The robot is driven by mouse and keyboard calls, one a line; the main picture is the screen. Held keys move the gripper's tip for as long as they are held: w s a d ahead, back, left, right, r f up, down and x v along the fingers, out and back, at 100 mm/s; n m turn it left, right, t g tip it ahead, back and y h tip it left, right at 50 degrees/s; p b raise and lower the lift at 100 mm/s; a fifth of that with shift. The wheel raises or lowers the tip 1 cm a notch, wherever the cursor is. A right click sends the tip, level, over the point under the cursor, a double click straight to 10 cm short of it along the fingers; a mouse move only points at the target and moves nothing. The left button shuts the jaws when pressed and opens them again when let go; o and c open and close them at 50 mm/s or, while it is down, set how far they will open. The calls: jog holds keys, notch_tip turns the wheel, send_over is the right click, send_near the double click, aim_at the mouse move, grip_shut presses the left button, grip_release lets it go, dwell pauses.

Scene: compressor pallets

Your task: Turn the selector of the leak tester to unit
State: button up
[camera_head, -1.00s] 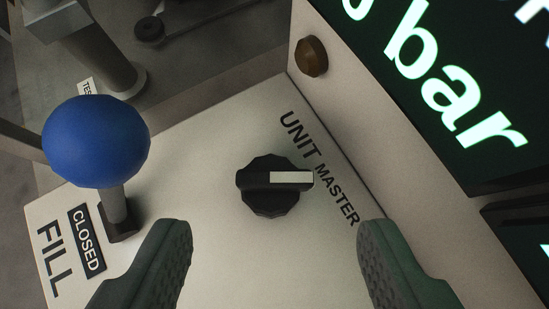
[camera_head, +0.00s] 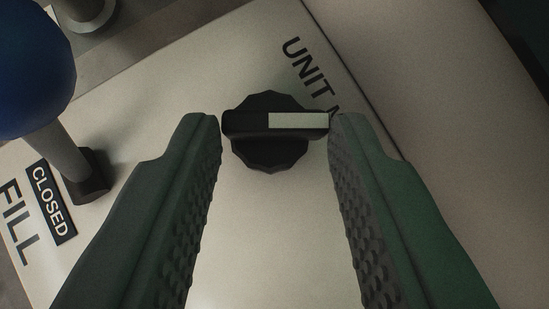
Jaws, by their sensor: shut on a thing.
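The selector (camera_head: 268,150) of the leak tester is a black round knob with a raised bar and a white pointer stripe. The stripe points to the right in the picture, toward where the partly hidden MASTER label begins. The UNIT label (camera_head: 311,67) is printed above and to the right of the knob. My gripper (camera_head: 275,125) has a green ridged finger at each end of the knob's bar and is shut on it. The right finger covers most of the MASTER label.
The fill valve's blue ball handle (camera_head: 32,70) stands at the left on a grey stem, close to my left finger. A CLOSED plate (camera_head: 50,202) and FILL lettering lie beside it. The tester's upright face rises at the right.

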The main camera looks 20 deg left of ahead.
jog(key=shift+w+d+n+g+y, duration=0.1)
jog(key=shift+d+n+g+y, duration=0.15)
jog(key=shift+n+y, duration=0.4)
jog(key=shift+f+n+g+y, duration=0.1)
jog(key=shift+n+g+y, duration=0.2)
jog(key=shift+n, duration=0.35)
jog(key=o, duration=1)
jog(key=shift+d, duration=0.1)
jog(key=v, duration=1.7)
jog(key=shift+d+r, duration=0.15)
jog(key=shift+r, duration=0.1)
